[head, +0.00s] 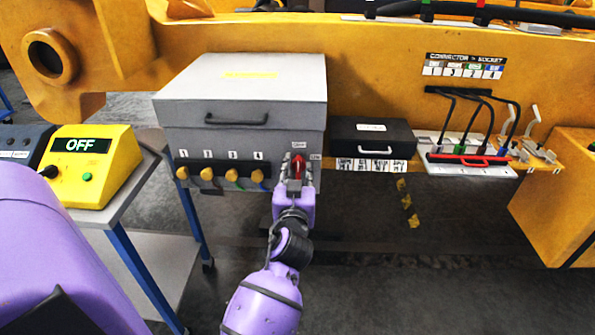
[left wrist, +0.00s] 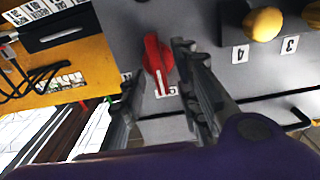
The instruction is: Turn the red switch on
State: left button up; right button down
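The red switch (head: 298,162) is a rotary handle on the front of the grey box (head: 240,82), right of the numbered yellow knobs. Its white line points up, toward the small label above it; another label sits to its right. Both labels are too small to read. The switch also shows in the left wrist view (left wrist: 157,62). My left gripper (head: 297,174) is at the switch, open, with one finger on either side of the handle. I cannot tell whether the fingers touch it. My right gripper is not in view.
A yellow unit (head: 90,165) on the left cart reads OFF. Several yellow knobs (head: 231,175) sit close left of the switch. A black case (head: 372,138) and a cable connector panel (head: 470,158) stand to the right. The grey box has a black handle (head: 236,120).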

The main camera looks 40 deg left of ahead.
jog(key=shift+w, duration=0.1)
pick_arm(q)
grip_shut()
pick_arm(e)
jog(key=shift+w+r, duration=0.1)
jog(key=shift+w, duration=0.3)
